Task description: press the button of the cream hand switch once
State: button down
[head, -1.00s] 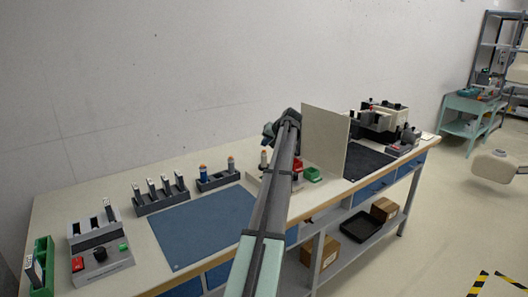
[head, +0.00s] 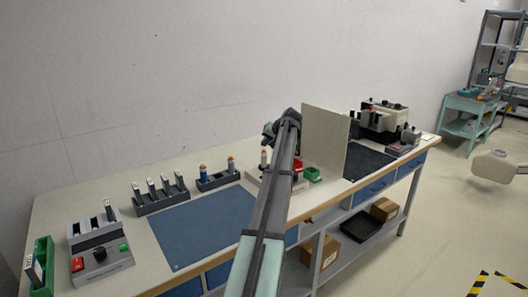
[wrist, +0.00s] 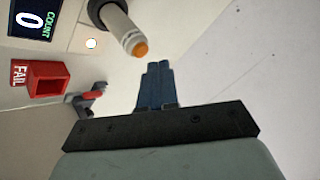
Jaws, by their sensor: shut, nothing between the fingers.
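The cream hand switch (wrist: 118,26) is close in front of my gripper in the wrist view, with its orange button (wrist: 140,49) at the near end. My gripper (wrist: 158,66) is shut and empty. Its fingertips are just beside and below the button in that view, with a small gap showing. In the head view a small cream upright piece (head: 264,158), which looks like this switch, stands left of my arm. My fingertips cannot be made out in the head view.
A red FAIL bin (wrist: 48,78) and a count display reading 0 (wrist: 34,18) are left in the wrist view. In the head view a beige upright panel (head: 325,142) stands right of my arm. A blue mat (head: 200,225) lies clear at left.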

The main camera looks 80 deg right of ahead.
jog(key=shift+f, duration=0.15)
jog(key=shift+f, duration=0.25)
jog(key=shift+f, duration=0.45)
dwell(1.1)
jog(key=shift+r, duration=0.85)
jog(key=shift+r, duration=2.5)
